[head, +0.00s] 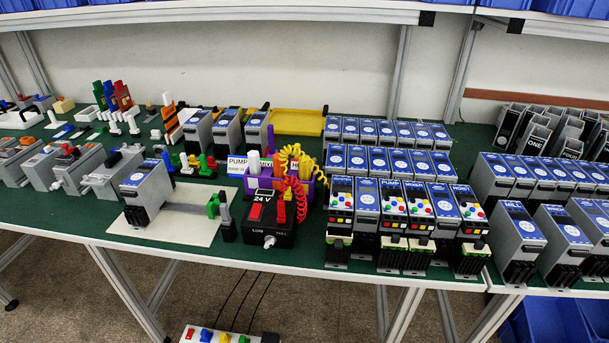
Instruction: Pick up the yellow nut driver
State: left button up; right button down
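A small upright yellow-handled tool (185,163), which looks like the yellow nut driver, stands in a row of small coloured tools near the middle left of the green table. It is small in the head view, so its exact shape is hard to tell. A green-handled tool (203,162) and a red one (212,163) stand just right of it. Neither of my grippers shows in this view.
A grey device (147,192) stands on a white sheet (190,231) in front of the tools. A black 24 V box (268,220) with a coiled red cord (299,199) is to the right. Rows of grey modules (390,163) fill the table's right. A yellow tray (297,121) lies behind.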

aim_at(304, 174)
jog(key=l, duration=0.65)
jog(key=k+l, duration=0.1)
jog(key=l, duration=0.6)
